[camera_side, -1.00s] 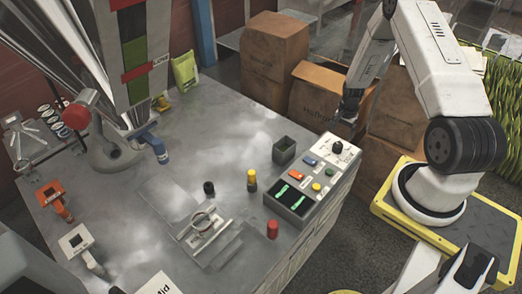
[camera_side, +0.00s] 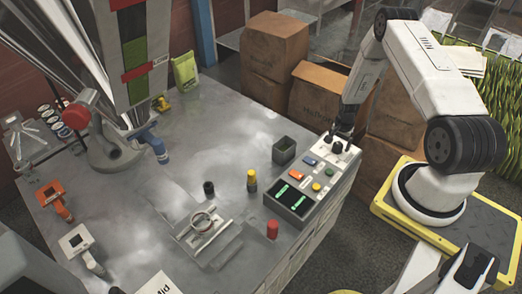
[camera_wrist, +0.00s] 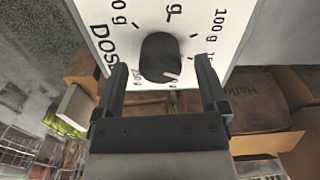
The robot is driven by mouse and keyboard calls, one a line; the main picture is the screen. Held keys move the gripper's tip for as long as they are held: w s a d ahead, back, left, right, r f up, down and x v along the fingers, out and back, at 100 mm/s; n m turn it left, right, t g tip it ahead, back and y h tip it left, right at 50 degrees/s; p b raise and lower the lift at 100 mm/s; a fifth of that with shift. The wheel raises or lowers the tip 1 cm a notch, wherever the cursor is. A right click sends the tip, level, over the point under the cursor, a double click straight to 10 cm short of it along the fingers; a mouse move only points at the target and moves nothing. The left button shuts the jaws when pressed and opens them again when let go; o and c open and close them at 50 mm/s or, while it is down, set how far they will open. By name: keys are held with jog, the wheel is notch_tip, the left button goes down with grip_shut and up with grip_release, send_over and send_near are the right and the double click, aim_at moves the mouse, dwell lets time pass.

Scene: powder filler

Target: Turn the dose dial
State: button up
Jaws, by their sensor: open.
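The dose dial is a dark round knob (camera_wrist: 160,56) on a white panel (camera_wrist: 100,30) printed with gram marks and the letters "DOS". My gripper (camera_wrist: 165,75) is open in the wrist view, with one finger on each side of the knob's lower part. I cannot tell whether either finger touches it. In the side view my gripper (camera_side: 341,137) is low over the far end of the control box (camera_side: 290,207), at the dial. There the fingers partly hide the knob.
The control box also carries coloured buttons and two green displays (camera_side: 291,193). A dark open bin (camera_side: 284,150) stands beside it. Cardboard boxes (camera_side: 318,92) stand behind the table's edge. A yellow-topped bottle (camera_side: 252,181) and a red cylinder (camera_side: 272,229) stand near the box.

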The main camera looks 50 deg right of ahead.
jog(key=shift+f, duration=0.85)
grip_shut()
